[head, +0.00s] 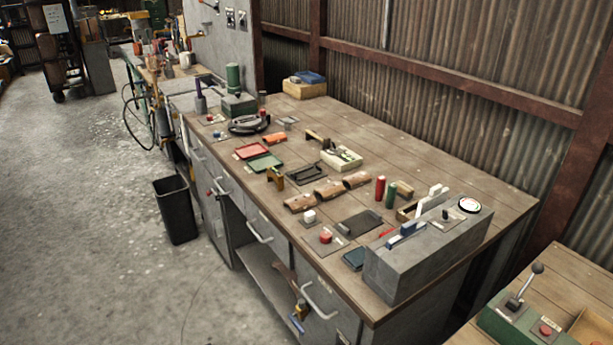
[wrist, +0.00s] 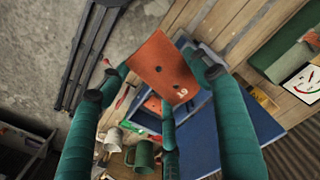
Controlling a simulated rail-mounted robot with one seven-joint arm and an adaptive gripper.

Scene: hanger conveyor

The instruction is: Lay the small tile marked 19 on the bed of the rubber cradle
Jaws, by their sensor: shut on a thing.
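In the wrist view my gripper (wrist: 162,73) has its green padded fingers on either side of a flat orange-red tile (wrist: 160,62) with a few dark spots. The tile is tilted and held clear of the surfaces behind it. My gripper does not show in the head view. I cannot tell for sure which thing is the rubber cradle; a black, low, framed piece (head: 306,174) and a dark flat pad (head: 360,223) lie on the bench in the head view.
The wooden bench (head: 440,175) is crowded along its front edge and clearer at the back right. A grey box (head: 425,255) stands at its near end. Brown curved pieces (head: 328,190) lie mid-bench. The wrist view shows blue surfaces (wrist: 195,135) and a green mug (wrist: 143,157) beyond the fingers.

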